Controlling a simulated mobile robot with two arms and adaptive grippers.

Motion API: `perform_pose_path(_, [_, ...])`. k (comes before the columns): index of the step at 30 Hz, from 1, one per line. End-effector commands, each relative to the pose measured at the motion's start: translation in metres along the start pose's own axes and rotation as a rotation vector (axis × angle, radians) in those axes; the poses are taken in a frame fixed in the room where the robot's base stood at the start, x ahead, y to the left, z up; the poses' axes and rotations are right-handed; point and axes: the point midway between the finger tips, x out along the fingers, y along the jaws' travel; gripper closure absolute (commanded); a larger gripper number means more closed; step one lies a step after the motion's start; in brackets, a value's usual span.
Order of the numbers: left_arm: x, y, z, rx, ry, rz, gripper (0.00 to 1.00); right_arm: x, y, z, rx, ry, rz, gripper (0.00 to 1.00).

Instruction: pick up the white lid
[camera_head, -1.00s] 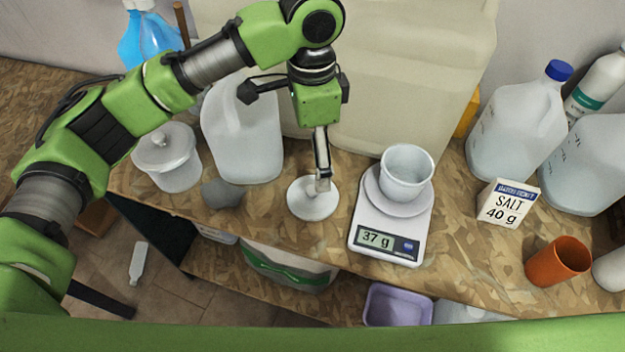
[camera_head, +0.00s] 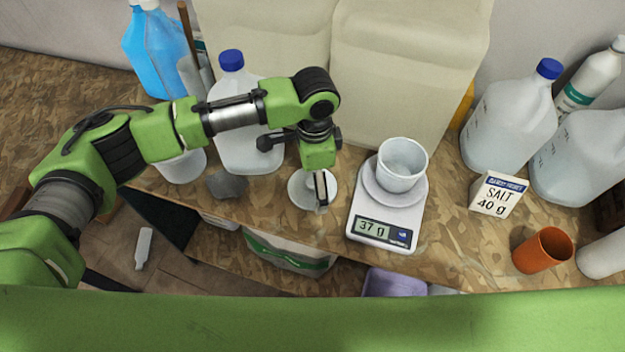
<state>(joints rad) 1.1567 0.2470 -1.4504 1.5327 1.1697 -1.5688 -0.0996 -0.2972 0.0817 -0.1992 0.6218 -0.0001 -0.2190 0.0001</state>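The white lid (camera_head: 299,190) is a round flat disc lying on the bench between a grey stone-like lump and the scale. My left gripper (camera_head: 321,205) points down over the right part of the lid and hides some of it. Its fingers look like one narrow bar from this angle, so I cannot tell whether they are apart, or whether they touch the lid. My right gripper is not in view.
A white scale (camera_head: 383,232) reading 37 g holds a white cup (camera_head: 402,166) just right of the lid. A clear jug (camera_head: 249,150) stands behind left, and the grey lump (camera_head: 228,185) lies left. A salt box (camera_head: 498,195) and orange cup (camera_head: 542,250) are right.

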Motion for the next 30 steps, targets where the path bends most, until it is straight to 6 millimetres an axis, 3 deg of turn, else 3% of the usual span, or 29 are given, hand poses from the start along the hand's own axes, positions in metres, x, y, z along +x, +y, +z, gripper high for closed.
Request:
perform_pose_path(9, [0.0086, 0.0002, 0.0000, 0.001, 0.000, -0.001, 0.03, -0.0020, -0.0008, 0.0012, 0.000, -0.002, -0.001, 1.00])
perform_pose_path(13, [0.0084, 0.0002, 0.0000, 0.001, 0.000, -0.001, 0.34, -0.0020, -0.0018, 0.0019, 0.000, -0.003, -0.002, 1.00])
perform_pose_path(18, [0.0093, 0.0002, 0.0005, 0.000, -0.001, -0.001, 0.48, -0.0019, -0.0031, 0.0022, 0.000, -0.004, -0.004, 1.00])
perform_pose_path(30, [0.0121, -0.0003, 0.0025, -0.003, -0.006, -0.001, 0.52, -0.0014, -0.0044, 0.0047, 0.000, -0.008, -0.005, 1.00])
